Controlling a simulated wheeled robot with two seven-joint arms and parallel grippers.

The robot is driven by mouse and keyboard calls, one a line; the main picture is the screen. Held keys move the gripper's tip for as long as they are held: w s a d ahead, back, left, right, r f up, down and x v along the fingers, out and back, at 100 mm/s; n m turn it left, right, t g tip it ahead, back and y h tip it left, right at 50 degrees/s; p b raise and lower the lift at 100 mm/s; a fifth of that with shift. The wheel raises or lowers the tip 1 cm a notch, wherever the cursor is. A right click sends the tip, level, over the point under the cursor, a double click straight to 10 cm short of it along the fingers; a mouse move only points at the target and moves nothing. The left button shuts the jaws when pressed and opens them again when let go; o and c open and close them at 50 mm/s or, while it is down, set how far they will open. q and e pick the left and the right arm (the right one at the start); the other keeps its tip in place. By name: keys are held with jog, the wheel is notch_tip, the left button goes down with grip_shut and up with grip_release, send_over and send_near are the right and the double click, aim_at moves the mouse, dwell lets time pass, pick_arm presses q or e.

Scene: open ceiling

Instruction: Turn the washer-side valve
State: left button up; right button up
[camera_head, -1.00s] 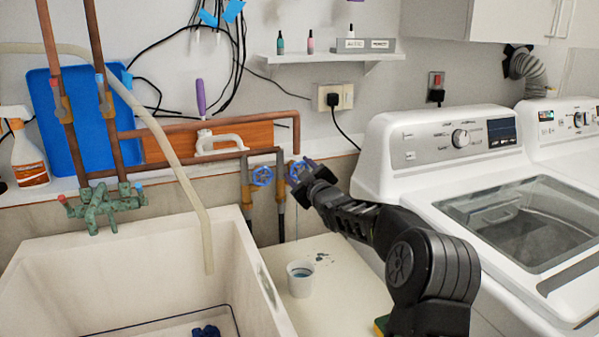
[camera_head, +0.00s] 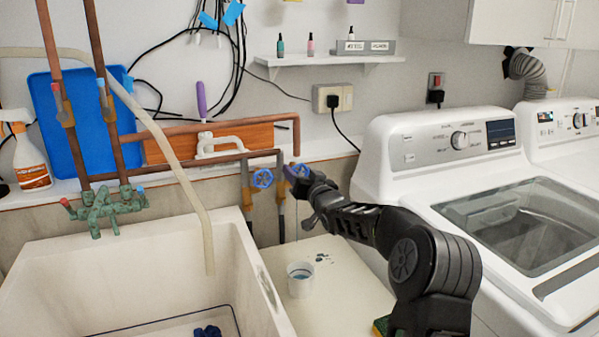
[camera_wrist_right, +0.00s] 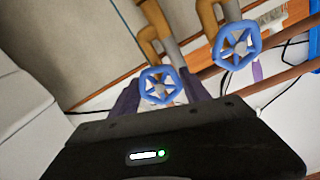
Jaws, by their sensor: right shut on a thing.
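Two blue round valve handles sit side by side on the copper pipes at the wall. The washer-side valve (camera_head: 297,171) is the right one in the head view, partly hidden by my right gripper (camera_head: 304,182). In the right wrist view this valve (camera_wrist_right: 160,85) lies between the two fingers of my right gripper (camera_wrist_right: 160,100), which is shut on its wheel. The other valve (camera_head: 262,178) is just to the left in the head view, and it shows at the upper right of the wrist view (camera_wrist_right: 237,45), free of the gripper. My left gripper is out of view.
A white washer (camera_head: 440,150) stands right of my arm. A utility sink (camera_head: 140,260) is at the left, with a white cup (camera_head: 300,281) on the surface beside it. Copper pipes (camera_head: 215,127) run along the wall. A shelf (camera_head: 325,60) hangs above.

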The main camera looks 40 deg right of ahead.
jog(key=m+p, duration=0.1)
jog(key=m, duration=0.6)
jog(key=shift+p, duration=0.3)
jog(key=m, duration=0.4)
jog(key=shift+p, duration=0.35)
jog(key=shift+f+m, duration=0.1)
jog(key=shift+m, duration=1.8)
jog(key=o, duration=1.3)
jog(key=shift+o, duration=0.2)
jog(key=v, duration=0.8)
